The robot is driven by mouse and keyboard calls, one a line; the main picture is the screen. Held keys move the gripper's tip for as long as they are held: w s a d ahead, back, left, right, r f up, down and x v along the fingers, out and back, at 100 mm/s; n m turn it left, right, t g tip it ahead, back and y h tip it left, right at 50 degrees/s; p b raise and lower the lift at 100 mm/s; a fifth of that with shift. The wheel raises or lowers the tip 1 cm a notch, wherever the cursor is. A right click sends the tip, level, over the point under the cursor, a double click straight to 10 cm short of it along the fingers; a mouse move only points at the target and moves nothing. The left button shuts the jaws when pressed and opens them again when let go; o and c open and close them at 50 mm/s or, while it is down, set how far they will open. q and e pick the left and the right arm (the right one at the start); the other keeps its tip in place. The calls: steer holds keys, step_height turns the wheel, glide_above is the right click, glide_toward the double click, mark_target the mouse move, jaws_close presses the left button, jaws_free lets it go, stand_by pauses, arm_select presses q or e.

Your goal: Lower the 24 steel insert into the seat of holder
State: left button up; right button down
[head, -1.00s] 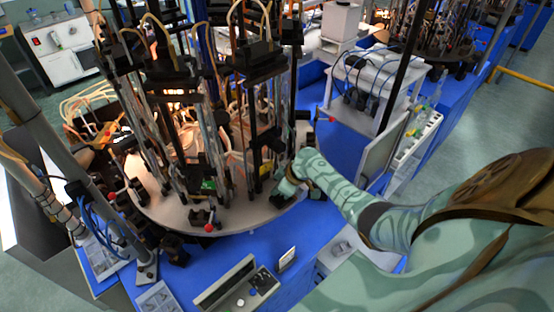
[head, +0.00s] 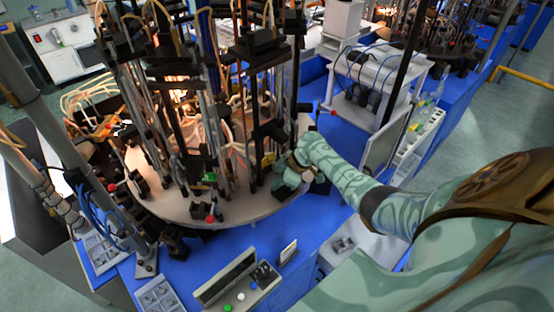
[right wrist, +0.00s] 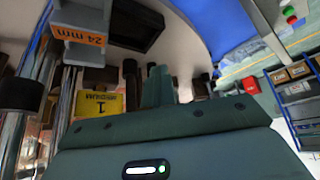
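My right gripper shows in the head view (head: 285,177) at the right rim of the round metal table, against the dark holders there. In the right wrist view its two green fingers (right wrist: 157,86) stand close together and look shut. I see nothing clearly between them, and their tips are partly lost against dark parts. A grey stepped block with an orange "24 mm" label (right wrist: 82,24) is at the upper left, apart from the fingers. A yellow "1 MEDIUM" label (right wrist: 98,105) is left of the fingers. I cannot tell the steel insert or its seat for certain. My left gripper is not in view.
The round table (head: 235,210) carries tall rods, clamps and tubes close to the hand. A grey button box (head: 240,285) stands on the blue bench in front. A white rack (head: 372,75) stands behind at the right.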

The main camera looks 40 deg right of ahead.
steer(key=shift+d+r+n+g+y+b, duration=0.15)
steer(key=shift+d+n+g+y+b, duration=0.2)
steer(key=shift+n+b, duration=0.45)
steer(key=shift+s+n+g+b, duration=0.35)
steer(key=shift+n+g+b, duration=0.1)
steer(key=shift+n+b, duration=0.5)
steer(key=shift+s+d+n+g+y+b, duration=0.3)
steer(key=shift+s+n+g+b, duration=0.3)
steer(key=shift+n, duration=0.25)
arm_select(q)
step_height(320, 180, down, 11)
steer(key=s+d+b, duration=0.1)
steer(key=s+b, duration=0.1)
steer(key=b, duration=0.4)
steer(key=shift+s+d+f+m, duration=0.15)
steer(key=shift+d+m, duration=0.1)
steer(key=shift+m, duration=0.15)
arm_select(e)
steer(key=s+d+n+g, duration=0.1)
steer(key=n, duration=0.1)
steer(key=s+d+n+g, duration=0.1)
steer(key=s+n, duration=0.1)
steer(key=n, duration=0.1)
steer(key=s+d+n+g, duration=0.1)
steer(key=s+n, duration=0.1)
steer(key=shift+d+f+g, duration=0.1)
steer(key=shift+f+g, duration=0.1)
steer(key=shift+g, duration=0.2)
